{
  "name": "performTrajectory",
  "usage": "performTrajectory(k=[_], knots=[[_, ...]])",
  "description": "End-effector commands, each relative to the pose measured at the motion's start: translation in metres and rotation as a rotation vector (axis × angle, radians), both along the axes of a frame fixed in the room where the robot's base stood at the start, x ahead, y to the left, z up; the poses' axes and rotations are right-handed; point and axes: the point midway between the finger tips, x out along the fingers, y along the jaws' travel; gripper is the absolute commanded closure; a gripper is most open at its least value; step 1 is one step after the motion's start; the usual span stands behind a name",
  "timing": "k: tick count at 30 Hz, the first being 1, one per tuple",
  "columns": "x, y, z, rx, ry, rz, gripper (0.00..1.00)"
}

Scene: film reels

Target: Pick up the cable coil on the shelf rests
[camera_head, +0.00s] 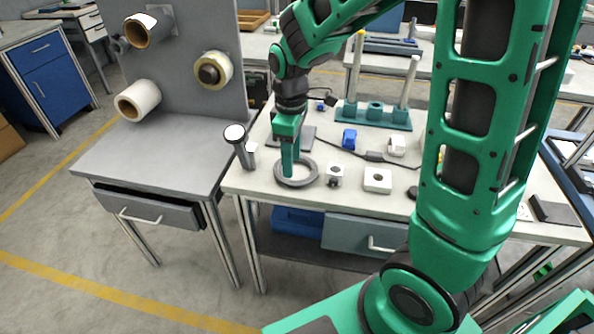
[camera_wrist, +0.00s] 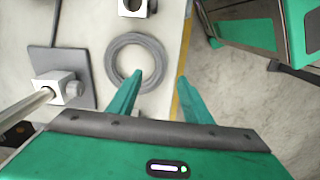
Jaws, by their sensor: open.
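The cable coil (camera_head: 300,185) is a flat grey ring lying on the white bench top near its left edge. It also shows in the wrist view (camera_wrist: 112,62), upper middle, with bare bench inside it. My gripper (camera_head: 290,170) points down over the coil in the head view. The height between fingertips and coil cannot be told.
A teal stand with upright rods (camera_head: 374,115) is behind. A post with a round white top (camera_head: 236,140) rises at the bench's left edge. A grey panel (camera_head: 185,75) holds several rolls.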

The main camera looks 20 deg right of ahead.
Motion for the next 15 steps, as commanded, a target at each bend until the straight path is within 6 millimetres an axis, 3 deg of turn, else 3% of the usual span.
performTrajectory(k=[8, 15], knots=[[-0.001, 0.003, -0.021, 0.000, 0.001, 0.003, 0.55], [-0.002, 0.005, -0.053, -0.002, 0.004, 0.002, 0.55]])
